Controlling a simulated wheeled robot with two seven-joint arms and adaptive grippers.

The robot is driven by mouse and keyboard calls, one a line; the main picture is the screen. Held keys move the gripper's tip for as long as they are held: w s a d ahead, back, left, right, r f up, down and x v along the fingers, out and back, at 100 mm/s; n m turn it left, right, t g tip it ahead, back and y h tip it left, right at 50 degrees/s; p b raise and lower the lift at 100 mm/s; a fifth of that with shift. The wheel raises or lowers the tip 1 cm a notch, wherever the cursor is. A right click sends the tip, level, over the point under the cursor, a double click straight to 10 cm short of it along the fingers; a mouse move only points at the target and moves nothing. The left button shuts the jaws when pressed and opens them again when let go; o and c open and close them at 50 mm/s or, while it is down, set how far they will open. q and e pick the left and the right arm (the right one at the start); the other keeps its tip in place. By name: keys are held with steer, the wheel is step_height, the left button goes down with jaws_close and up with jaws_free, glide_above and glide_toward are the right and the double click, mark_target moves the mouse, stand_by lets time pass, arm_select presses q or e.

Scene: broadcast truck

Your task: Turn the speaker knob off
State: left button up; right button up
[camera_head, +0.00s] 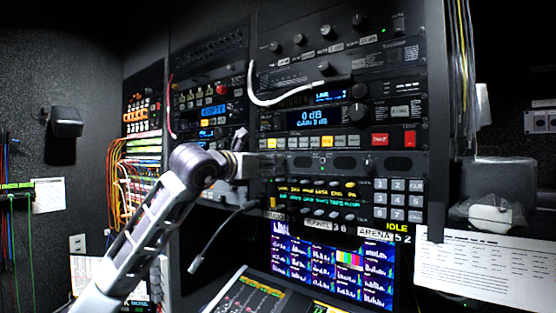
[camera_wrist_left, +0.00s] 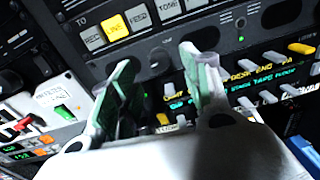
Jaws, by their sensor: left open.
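My left gripper (camera_head: 262,166) reaches in from the left to the front of the equipment rack, beside a dark panel strip (camera_head: 340,164) below a row of square buttons. In the left wrist view its two fingers (camera_wrist_left: 157,58) are open and apart. A small dark round knob (camera_wrist_left: 159,60) shows between the fingertips on the panel; it appears to be the speaker knob, but its label cannot be read. I cannot tell whether the fingers touch it. In the head view the gripper hides this spot. My right gripper is not in view.
Square buttons (camera_head: 310,142), one lit yellow, sit just above the gripper. A row of small switches (camera_head: 318,212) and a number keypad (camera_head: 397,200) are below right. A monitor (camera_head: 330,265) sits lower down.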

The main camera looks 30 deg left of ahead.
arm_select(q)
steer(key=shift+w+d+p, duration=0.2)
steer(key=shift+w+p, duration=0.25)
steer(key=shift+w, duration=0.8)
steer(key=shift+w+d+p, duration=0.2)
steer(key=shift+w+p, duration=0.2)
steer(key=shift+w, duration=0.8)
steer(key=shift+c, duration=0.3)
steer(key=c, duration=1)
